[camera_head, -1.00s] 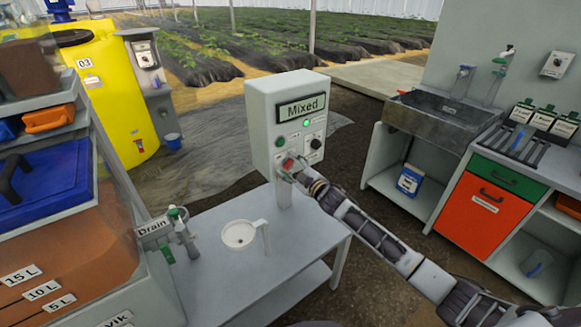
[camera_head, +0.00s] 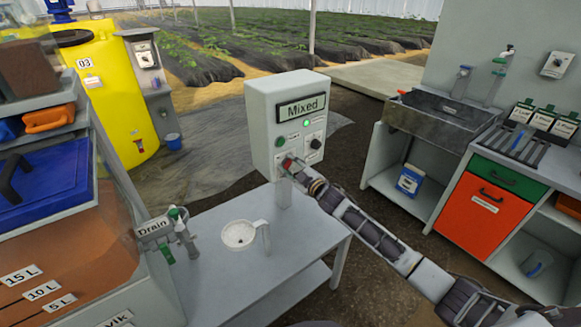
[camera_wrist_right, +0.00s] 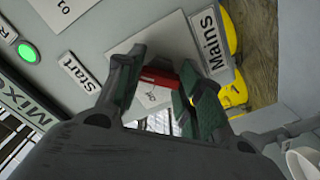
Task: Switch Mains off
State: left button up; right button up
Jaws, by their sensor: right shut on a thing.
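The grey control box (camera_head: 262,120) stands on a post at the back of the small table, with a display reading "Mixed" (camera_head: 301,107). The red Mains switch (camera_head: 287,161) is low on its front; its red handle (camera_wrist_right: 158,77) shows in the wrist view beside the "Mains" label (camera_wrist_right: 208,40). My right gripper (camera_head: 291,167) is at the switch, and its fingers (camera_wrist_right: 160,88) are shut on the red handle. The fingers partly hide the handle and its plate. My left gripper is not in view.
A green lamp (camera_head: 306,123), a green button (camera_head: 280,142) and a black knob (camera_head: 316,143) are close above the switch. A white jug (camera_head: 240,235) stands on the table (camera_head: 215,290), near the drain valve (camera_head: 183,232). A sink (camera_head: 440,120) is at right.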

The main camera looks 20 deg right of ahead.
jog(key=shift+n, duration=0.7)
jog(key=shift+n+p, duration=0.3)
jog(key=shift+n, duration=0.7)
jog(key=n, duration=0.2)
jog(key=shift+n, duration=0.4)
jog(key=n, duration=0.2)
jog(key=shift+n, duration=0.3)
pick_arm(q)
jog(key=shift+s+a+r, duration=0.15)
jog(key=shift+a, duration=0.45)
pick_arm(e)
jog(key=n, duration=0.9)
jog(key=shift+f, duration=0.15)
